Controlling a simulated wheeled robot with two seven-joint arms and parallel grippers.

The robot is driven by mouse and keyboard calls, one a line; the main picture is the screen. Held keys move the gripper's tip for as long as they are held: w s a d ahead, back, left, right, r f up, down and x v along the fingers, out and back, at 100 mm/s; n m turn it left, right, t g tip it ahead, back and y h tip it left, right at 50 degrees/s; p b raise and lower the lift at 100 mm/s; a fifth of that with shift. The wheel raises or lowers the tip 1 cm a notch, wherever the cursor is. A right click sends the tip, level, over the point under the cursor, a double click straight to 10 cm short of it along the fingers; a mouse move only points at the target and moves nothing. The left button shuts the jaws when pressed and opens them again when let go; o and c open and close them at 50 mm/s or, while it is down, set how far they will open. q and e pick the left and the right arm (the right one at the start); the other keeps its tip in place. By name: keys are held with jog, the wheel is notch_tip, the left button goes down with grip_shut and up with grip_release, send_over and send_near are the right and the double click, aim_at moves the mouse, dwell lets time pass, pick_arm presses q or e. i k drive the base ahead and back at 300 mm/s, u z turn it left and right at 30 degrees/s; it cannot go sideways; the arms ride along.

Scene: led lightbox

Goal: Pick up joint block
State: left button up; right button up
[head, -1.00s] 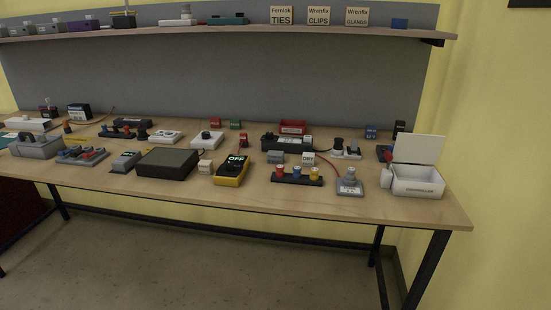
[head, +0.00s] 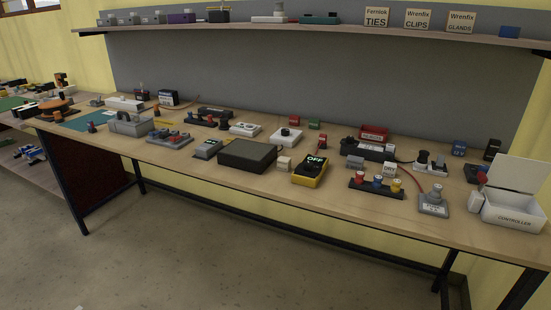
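No block carries a readable "joint" label, so I cannot tell for sure which thing is the joint block. A small plain cream block (head: 284,163) stands on the workbench between the dark grey box and the yellow meter. A small grey block (head: 355,162) with an unreadable label and a white block marked DRY (head: 389,168) stand farther right, behind the strip with red, blue and yellow knobs. Neither of my grippers is in the head view.
The long wooden workbench (head: 330,205) is crowded with a dark grey box (head: 247,155), a yellow meter (head: 310,171), a knob strip (head: 376,187) and an open white controller box (head: 511,211). A shelf (head: 330,31) hangs above. The floor (head: 230,260) in front is clear.

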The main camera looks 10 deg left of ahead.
aim_at(354, 163)
jog(key=u, duration=1.75)
jog(key=i, duration=2.2)
jog(key=z, duration=3.15)
